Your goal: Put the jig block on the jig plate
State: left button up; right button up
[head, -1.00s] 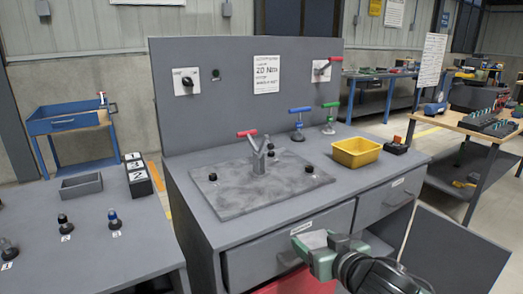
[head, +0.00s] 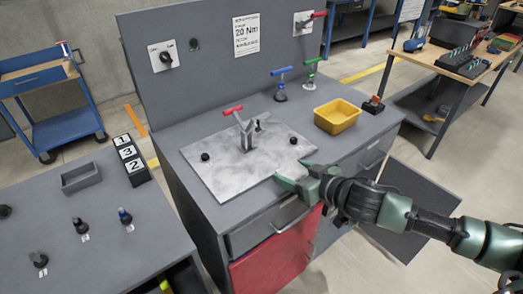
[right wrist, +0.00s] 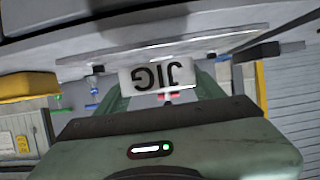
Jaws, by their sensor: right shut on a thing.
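The jig plate (head: 220,175) is a flat grey plate on the workbench, with a red-handled clamp (head: 244,130) and black knobs on it. My right gripper (head: 298,174) is at the plate's front right edge, shut on the jig block. In the right wrist view, the jig block (right wrist: 158,75) is a pale piece marked "JIG", upside down, between the fingers (right wrist: 162,88). In the head view the block blends with the plate, so I cannot tell whether they touch. My left gripper is not in view.
A yellow bin (head: 337,117) stands on the bench to the right of the plate, with blue-handled (head: 281,85) and green-handled (head: 310,75) tools behind. A grey tray (head: 80,179) and black number blocks (head: 131,160) are on the left table. A grey panel (head: 410,205) juts out at the lower right.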

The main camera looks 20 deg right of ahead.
jog(key=p, duration=0.3)
send_over(262, 161)
jog(key=shift+s+r, duration=0.1)
jog(key=shift+r, duration=0.05)
notch_tip(262, 161, down, 3)
jog(key=shift+f, duration=0.35)
jog(key=shift+f, duration=0.2)
jog(key=o, duration=1.8)
jog(key=shift+r, duration=0.1)
